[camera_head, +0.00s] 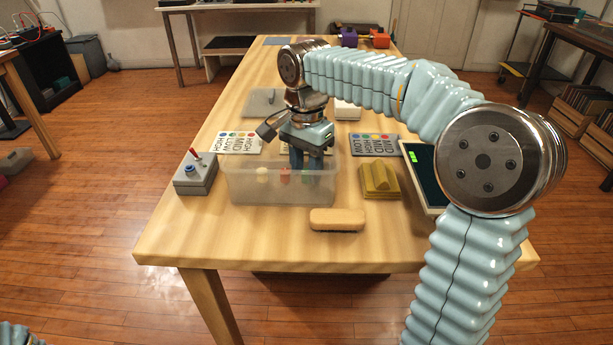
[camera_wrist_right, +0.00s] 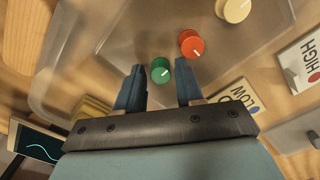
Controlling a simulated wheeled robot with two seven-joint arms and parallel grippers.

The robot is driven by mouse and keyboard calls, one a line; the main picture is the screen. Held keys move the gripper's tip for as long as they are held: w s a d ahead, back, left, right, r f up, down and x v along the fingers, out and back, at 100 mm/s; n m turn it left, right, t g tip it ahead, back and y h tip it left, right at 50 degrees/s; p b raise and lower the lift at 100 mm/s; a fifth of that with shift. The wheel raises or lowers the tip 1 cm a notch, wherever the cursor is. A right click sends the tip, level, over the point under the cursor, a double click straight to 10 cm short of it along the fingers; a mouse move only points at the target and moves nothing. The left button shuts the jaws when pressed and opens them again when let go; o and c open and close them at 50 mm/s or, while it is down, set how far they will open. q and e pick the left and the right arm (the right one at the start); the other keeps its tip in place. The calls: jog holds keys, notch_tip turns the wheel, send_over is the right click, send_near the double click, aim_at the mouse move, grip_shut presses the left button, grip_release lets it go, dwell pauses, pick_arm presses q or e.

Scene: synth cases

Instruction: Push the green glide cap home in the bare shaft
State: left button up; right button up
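The green cap (camera_wrist_right: 160,70), round with a white pointer line, shows in the right wrist view. It lies between the fingertips of my right gripper (camera_wrist_right: 161,84), nearer the left finger, with a gap to the right one. In the head view my right gripper (camera_head: 306,166) points down, its fingers behind or inside the clear box (camera_head: 240,192). A red cap (camera_wrist_right: 191,43) and a cream cap (camera_wrist_right: 233,10) stand in a row with the green one. I cannot make out a bare shaft or how the green cap is seated. My left gripper is out of view.
Label cards (camera_head: 374,144) lie behind the box. A grey switch box (camera_head: 195,173) stands left, a yellow block (camera_head: 379,181) right, and a wooden brush (camera_head: 337,219) in front. A dark-screened device (camera_head: 424,178) is farther right. The table's front left is clear.

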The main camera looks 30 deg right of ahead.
grip_shut()
